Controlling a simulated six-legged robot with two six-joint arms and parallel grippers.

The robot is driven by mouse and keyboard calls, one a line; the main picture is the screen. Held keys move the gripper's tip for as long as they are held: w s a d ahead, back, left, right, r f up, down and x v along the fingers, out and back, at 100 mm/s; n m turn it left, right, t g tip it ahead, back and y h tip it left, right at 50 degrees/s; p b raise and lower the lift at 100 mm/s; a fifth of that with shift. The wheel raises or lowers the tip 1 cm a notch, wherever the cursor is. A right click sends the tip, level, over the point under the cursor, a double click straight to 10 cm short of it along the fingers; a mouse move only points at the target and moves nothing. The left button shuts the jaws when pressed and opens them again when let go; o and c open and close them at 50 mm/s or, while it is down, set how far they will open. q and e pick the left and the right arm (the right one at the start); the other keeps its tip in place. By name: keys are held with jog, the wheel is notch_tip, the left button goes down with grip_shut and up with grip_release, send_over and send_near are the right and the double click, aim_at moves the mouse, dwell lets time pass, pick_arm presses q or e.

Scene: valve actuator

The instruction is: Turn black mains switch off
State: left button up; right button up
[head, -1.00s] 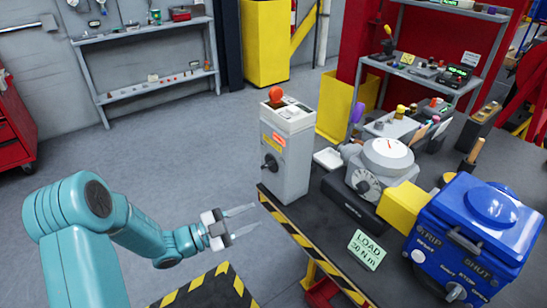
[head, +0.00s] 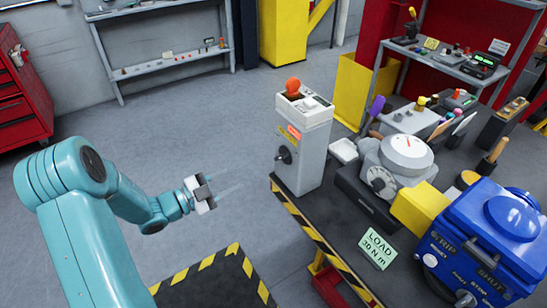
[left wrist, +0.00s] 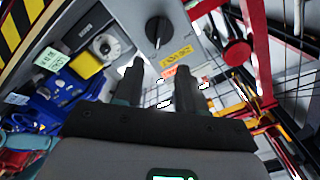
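The black mains switch (head: 284,155) is a rotary knob on the left-facing side of a grey upright box (head: 312,150), beside an orange-red label. In the left wrist view the black knob (left wrist: 158,30) is near the top centre, above the fingers, with its bar pointing roughly up and down the picture. My left gripper (head: 233,180) is left of the box and a little lower than the knob in the picture, apart from it. In the left wrist view its fingers (left wrist: 160,75) are spread with nothing between them. My right gripper is not seen.
A red mushroom-shaped knob (head: 293,86) tops the box. A black-and-yellow striped bench edge (head: 318,240) runs below it. A grey gauge unit (head: 405,155), a blue machine (head: 490,235) and a load sign (head: 377,249) are to the right. The floor around my gripper is open.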

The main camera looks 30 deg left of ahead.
aim_at(278, 158)
pick_arm(q)
jog(key=p+x, duration=0.3)
jog(key=x, duration=1)
jog(key=shift+s+d+r, duration=0.1)
jog(key=shift+r, duration=0.05)
jog(key=shift+w+d, duration=0.1)
jog(key=shift+w, duration=0.4)
grip_shut()
